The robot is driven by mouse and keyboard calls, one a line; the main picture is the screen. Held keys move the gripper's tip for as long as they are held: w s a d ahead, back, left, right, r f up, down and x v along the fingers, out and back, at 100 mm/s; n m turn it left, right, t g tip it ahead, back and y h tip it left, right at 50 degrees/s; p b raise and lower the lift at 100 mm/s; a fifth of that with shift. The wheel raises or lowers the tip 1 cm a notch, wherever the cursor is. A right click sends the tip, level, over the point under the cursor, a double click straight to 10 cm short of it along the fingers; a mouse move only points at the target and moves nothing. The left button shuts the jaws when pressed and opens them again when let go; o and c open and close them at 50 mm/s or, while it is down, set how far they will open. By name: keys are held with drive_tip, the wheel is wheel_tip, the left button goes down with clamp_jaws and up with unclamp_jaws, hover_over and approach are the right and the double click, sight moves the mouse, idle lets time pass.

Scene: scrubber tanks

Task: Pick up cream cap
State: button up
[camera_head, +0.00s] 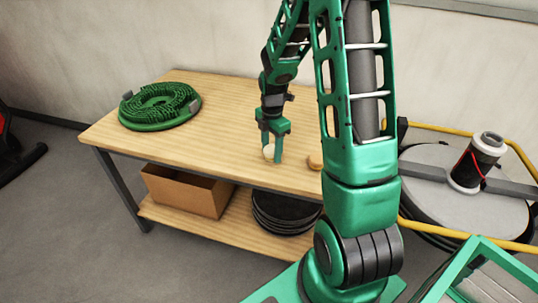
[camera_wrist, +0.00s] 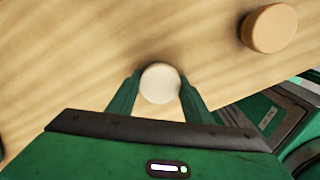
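The cream cap (camera_wrist: 160,83) is a pale round piece at the wooden table's front part. In the wrist view it sits between the two fingertips of my gripper (camera_wrist: 160,76), with a finger on either side. In the head view the cap (camera_head: 268,152) shows low at the fingertips of my gripper (camera_head: 273,157), which points down. The fingers stand apart by about the cap's width. I cannot tell whether they press on it. The cap looks at or very near the table top.
A tan-orange round cap (camera_wrist: 269,28) lies on the table (camera_head: 215,110) to the right. A coiled green hose (camera_head: 160,105) lies at the table's left. A cardboard box (camera_head: 185,192) and black discs (camera_head: 285,212) are on the lower shelf. A tank with a yellow rail (camera_head: 450,195) stands at right.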

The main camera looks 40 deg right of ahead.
drive_tip(key=shift+c, duration=1)
drive_tip(key=shift+r, duration=0.15)
